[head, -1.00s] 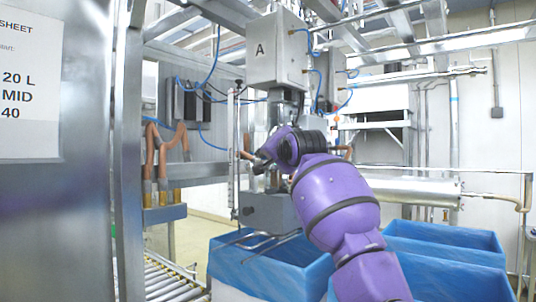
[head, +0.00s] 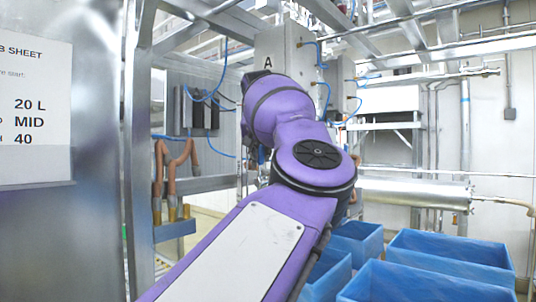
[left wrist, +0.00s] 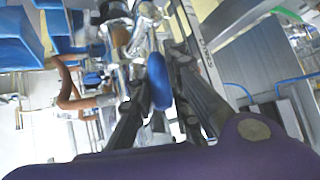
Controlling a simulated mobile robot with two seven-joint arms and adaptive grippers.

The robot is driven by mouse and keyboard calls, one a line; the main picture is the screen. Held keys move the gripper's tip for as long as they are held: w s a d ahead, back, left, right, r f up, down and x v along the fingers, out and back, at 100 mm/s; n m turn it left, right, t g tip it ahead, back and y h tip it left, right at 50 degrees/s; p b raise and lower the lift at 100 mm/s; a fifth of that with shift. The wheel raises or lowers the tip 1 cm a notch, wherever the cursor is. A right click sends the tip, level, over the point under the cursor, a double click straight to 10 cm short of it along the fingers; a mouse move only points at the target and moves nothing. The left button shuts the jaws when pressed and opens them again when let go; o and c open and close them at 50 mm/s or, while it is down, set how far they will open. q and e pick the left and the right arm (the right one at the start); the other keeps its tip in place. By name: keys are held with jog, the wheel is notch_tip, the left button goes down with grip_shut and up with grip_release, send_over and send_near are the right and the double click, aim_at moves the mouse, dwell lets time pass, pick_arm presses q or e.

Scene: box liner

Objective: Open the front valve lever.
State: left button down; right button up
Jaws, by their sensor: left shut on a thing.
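The lever's blue handle (left wrist: 158,82) shows in the left wrist view, between the two dark fingers of my left gripper (left wrist: 162,76). The left gripper is shut on this blue handle. Metal valve fittings (left wrist: 140,35) lie just beyond it. In the head view my purple left arm comes in from the lower left and covers the valve area below the grey box marked A (head: 285,52). The lever and the fingertips are hidden there behind the arm. My right gripper is not in view.
Blue-lined boxes (head: 450,248) stand at the lower right. A steel panel with a paper sheet (head: 35,110) is close on the left. Copper-coloured pipes (head: 172,170) hang left of the arm. A horizontal metal cylinder (head: 415,192) is at the right.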

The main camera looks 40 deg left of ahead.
pick_arm(q)
jog(key=shift+w+a+n+h, duration=0.1)
jog(key=shift+a+n+h, duration=0.2)
jog(key=shift+a+h, duration=0.35)
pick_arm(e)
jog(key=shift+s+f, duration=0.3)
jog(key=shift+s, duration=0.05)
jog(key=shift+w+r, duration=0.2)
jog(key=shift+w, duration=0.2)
pick_arm(q)
jog(key=c, duration=1.7)
grip_release()
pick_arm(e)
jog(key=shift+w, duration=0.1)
pick_arm(q)
jog(key=shift+r, duration=0.2)
jog(key=v, duration=1.1)
jog(key=shift+s+r, duration=0.25)
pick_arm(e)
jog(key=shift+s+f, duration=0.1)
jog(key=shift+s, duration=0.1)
